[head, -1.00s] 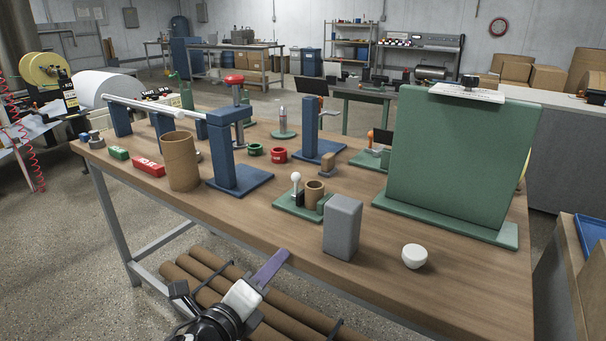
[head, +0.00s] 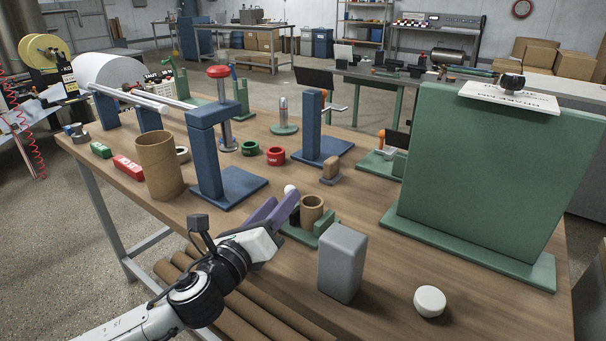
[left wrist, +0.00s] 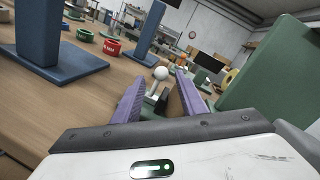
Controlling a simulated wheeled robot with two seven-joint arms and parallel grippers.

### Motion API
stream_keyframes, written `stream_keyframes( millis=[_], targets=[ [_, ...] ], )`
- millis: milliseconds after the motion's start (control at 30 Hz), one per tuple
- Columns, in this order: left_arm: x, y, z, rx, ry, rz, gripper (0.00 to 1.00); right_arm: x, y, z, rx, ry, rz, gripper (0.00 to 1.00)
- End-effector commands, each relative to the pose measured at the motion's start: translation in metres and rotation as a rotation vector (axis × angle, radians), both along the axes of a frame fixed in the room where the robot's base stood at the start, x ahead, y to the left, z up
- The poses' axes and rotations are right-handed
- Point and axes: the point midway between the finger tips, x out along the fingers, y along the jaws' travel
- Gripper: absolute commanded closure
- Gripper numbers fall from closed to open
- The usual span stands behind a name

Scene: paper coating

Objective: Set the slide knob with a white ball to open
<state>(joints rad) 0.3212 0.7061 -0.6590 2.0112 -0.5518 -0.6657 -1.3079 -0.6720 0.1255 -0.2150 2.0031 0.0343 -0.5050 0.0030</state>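The slide knob's white ball (head: 290,190) shows just past my left gripper's fingers in the head view. In the left wrist view the white ball (left wrist: 161,73) sits on a pale stem, seen in the gap between the two purple fingers. The knob stands on a small green base (head: 326,236) with a brown cardboard ring. My left gripper (head: 282,207) is open, its fingers apart, close to the knob. It also shows in the left wrist view (left wrist: 158,95). Part of the base and the lower stem are hidden by the fingers. My right gripper is not in view.
A blue post stand (head: 214,165) is to the left. A large green panel (head: 490,180) stands at the right. A wooden block (head: 331,170) lies behind.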

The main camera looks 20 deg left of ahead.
Motion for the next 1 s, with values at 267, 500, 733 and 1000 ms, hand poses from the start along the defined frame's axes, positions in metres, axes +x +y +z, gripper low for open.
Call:
stream_keyframes(
  millis=[267,500,733,1000],
  targets=[
    [0.048,-0.008,0.001,-0.002,-0.002,-0.001,0.62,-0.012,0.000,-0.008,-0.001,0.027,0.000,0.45],
    [0.084,-0.013,0.000,0.000,-0.001,-0.001,0.62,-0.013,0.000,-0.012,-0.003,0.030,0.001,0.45],
    [0.095,-0.015,0.000,0.000,0.001,-0.001,0.62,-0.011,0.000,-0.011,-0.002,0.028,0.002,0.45],
    [0.095,-0.015,0.000,0.000,0.000,-0.001,0.70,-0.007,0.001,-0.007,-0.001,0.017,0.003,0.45]
  ],
)
